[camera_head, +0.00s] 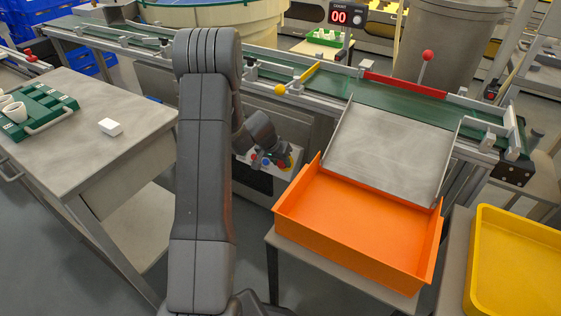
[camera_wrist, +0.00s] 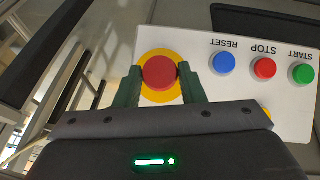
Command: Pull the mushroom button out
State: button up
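The red mushroom button (camera_wrist: 159,73) sits on a yellow disc on a white control panel (camera_wrist: 205,40) in the wrist view. My gripper (camera_wrist: 160,75) has one green finger on each side of the button, and both fingertips appear to touch its sides. Its status light shows green. In the head view my gripper (camera_head: 268,143) reaches down to the panel, which sits low under the conveyor's front edge, and my arm and gripper hide part of it.
Blue RESET (camera_wrist: 224,62), red STOP (camera_wrist: 265,68) and green START (camera_wrist: 302,73) buttons lie right of the mushroom button. An orange bin (camera_head: 350,235) and metal chute (camera_head: 385,150) stand right of my gripper. A grey workbench (camera_head: 75,150) is on the left.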

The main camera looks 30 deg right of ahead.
grip_shut()
jog(key=shift+a+b, duration=0.1)
jog(key=shift+b, duration=0.3)
jog(key=shift+s+a+b, duration=0.1)
jog(key=shift+a+b, duration=0.05)
jog(key=shift+b, duration=0.2)
jog(key=shift+s+a+r, duration=0.15)
jog(key=shift+a+r, duration=0.05)
jog(key=shift+r, duration=0.1)
jog(key=o, duration=0.9)
grip_release()
jog(key=shift+c, duration=0.2)
jog(key=shift+a+r, duration=0.1)
jog(key=shift+r, duration=0.05)
